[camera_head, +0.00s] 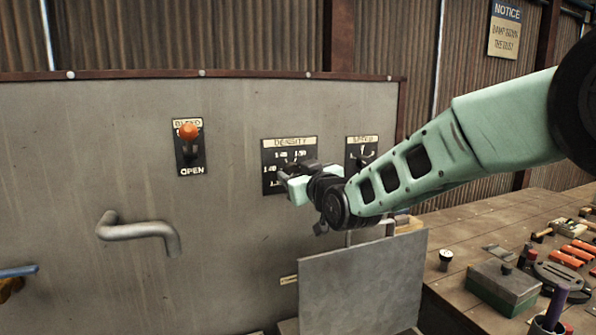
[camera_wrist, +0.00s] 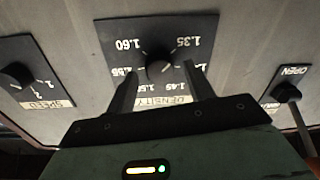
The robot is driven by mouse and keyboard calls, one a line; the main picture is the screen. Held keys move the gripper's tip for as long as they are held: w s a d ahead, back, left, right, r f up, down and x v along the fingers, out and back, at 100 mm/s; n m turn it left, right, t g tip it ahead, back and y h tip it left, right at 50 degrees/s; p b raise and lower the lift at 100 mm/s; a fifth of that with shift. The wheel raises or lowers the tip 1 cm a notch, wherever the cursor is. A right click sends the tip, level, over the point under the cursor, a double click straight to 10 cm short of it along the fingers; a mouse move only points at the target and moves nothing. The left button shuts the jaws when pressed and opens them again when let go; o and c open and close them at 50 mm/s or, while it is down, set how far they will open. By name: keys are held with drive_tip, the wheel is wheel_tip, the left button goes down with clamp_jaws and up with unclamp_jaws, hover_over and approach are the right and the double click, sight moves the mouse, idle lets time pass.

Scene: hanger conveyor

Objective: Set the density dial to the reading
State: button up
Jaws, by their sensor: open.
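The density dial shows as a black plate (camera_head: 289,147) on the grey panel, with white numbers around it. In the wrist view the plate appears upside down, with a round black knob (camera_wrist: 159,67) at its centre. Numbers such as 1.35, 1.45, 1.55 and 1.60 are legible there. I cannot tell which number the knob points to. My gripper (camera_head: 287,181) is in front of the plate and hides the knob in the head view. Its fingers (camera_wrist: 159,74) are open, one on each side of the knob; contact is not clear.
A speed dial (camera_head: 361,152) is right of the density dial. A lever with an orange knob (camera_head: 188,131) and a bent pipe handle (camera_head: 140,230) are to the left. A grey plate (camera_head: 363,285) stands below my arm. The bench (camera_head: 452,235) at right holds several tools.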

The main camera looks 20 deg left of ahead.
drive_tip(key=c, duration=1)
drive_tip(key=shift+f+b, duration=0.15)
drive_tip(key=shift+b, duration=0.2)
drive_tip(key=shift+f+m+t+h+b, duration=0.15)
drive_tip(key=shift+m+t+b, duration=0.15)
drive_tip(key=shift+m+b, duration=4.85)
drive_tip(key=shift+r+m+t+h+b, duration=0.15)
drive_tip(key=shift+m+t+b, duration=0.15)
drive_tip(key=shift+m+b, duration=4.85)
drive_tip(key=shift+f+m+p, duration=0.1)
drive_tip(key=shift+m+p, duration=0.45)
drive_tip(key=shift+m, duration=0.35)
